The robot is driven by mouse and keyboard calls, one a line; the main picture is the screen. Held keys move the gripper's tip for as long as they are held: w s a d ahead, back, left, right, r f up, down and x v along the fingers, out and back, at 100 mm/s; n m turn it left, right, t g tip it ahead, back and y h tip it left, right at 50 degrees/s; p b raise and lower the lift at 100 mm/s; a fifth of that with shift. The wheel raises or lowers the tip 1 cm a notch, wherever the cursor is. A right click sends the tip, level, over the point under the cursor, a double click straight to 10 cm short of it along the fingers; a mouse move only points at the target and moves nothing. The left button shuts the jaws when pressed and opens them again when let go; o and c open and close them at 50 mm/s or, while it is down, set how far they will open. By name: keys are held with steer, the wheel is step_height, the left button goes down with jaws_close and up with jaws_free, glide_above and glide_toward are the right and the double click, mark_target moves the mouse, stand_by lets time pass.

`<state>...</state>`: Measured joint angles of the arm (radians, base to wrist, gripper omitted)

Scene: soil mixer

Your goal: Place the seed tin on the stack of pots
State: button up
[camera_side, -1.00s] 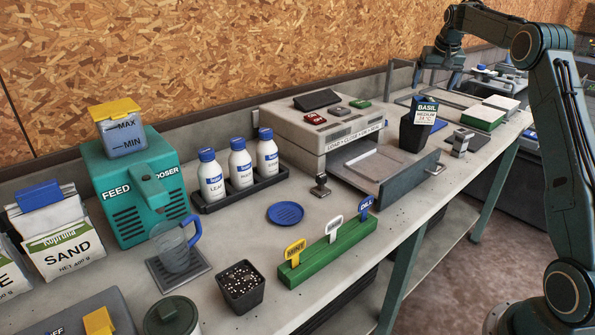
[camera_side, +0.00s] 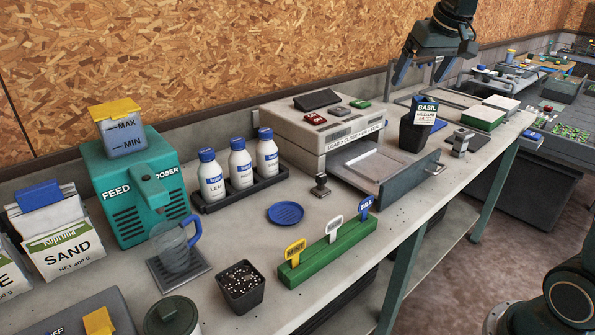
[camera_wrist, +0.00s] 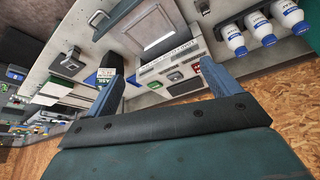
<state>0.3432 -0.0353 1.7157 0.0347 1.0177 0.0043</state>
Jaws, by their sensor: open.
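A round dark green lidded tin (camera_side: 172,316), likely the seed tin, stands at the bottom edge of the side view, partly cut off. The black tapered pot or pots (camera_side: 412,134) with a BASIL tag stand beside the machine's tray; I cannot tell whether several are nested. The tag also shows in the wrist view (camera_wrist: 106,75). My gripper (camera_side: 420,80) is open and empty, above and behind the tagged pots, far from the tin. In the wrist view my gripper (camera_wrist: 162,70) shows its two blue fingers apart, with the machine beyond them.
The beige machine (camera_side: 325,130) has its tray pulled out. Bottles (camera_side: 240,165) stand in a black rack beside it. A green label block (camera_side: 328,252), a soil-filled pot (camera_side: 242,287), a clear jug (camera_side: 172,248) and a blue dish (camera_side: 285,213) crowd the bench's near part.

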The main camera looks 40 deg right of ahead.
steer(key=s+a+f+n, duration=0.1)
steer(key=s+a+f, duration=0.2)
steer(key=s, duration=0.4)
steer(key=s+a+f+n+y, duration=0.1)
steer(key=s+a+f+n, duration=0.1)
steer(key=s+a, duration=0.4)
steer(key=s+a+f+n+t, duration=0.1)
steer(key=s+a+f, duration=0.3)
steer(key=s, duration=0.4)
steer(key=shift+a+f+y, duration=0.35)
steer(key=shift+a+y, duration=0.05)
steer(key=shift+a, duration=0.35)
